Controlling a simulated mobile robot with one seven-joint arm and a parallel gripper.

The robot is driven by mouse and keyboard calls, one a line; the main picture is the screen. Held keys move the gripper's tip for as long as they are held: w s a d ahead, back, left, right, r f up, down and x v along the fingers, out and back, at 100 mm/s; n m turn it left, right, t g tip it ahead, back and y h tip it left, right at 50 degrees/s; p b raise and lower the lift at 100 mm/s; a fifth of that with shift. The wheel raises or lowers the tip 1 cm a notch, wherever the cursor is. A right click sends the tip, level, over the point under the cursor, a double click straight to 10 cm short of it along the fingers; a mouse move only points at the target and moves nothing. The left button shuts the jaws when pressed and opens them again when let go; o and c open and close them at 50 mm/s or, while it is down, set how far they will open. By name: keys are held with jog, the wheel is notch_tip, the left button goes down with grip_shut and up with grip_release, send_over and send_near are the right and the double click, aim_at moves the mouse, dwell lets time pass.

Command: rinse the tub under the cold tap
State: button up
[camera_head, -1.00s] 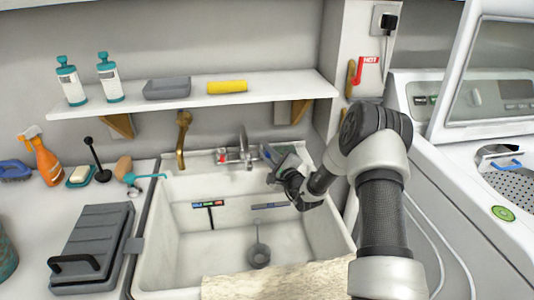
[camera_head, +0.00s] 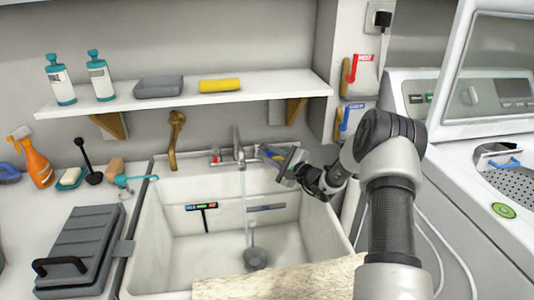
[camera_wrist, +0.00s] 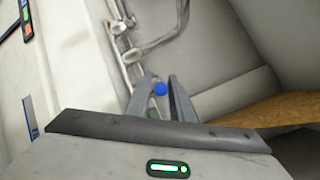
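A shallow grey tub-like container (camera_head: 158,87) lies on the wall shelf; I cannot tell for sure that it is the task's tub. The tap (camera_head: 238,147) stands at the back of the white sink (camera_head: 185,250). A thin stream of water (camera_head: 245,200) falls from its spout into the basin. My gripper (camera_head: 276,155) is at the tap's right side. In the wrist view, its two fingers sit close on both sides of the blue cold-tap knob (camera_wrist: 160,89) and seem to hold it. The red hot-side knob (camera_head: 215,157) is at the left.
A pale mat (camera_head: 275,283) lies over the sink's front edge. A dark lidded box (camera_head: 85,240) stands left. HOT (camera_head: 360,70) and COLD (camera_head: 350,120) tags hang on the right post.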

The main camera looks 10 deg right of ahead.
jog(key=shift+o, duration=0.6)
jog(key=shift+s+d, duration=0.2)
jog(key=p+v, duration=0.2)
jog(key=v, duration=1.5)
jog(key=shift+p, duration=0.35)
jog(key=shift+a, duration=0.15)
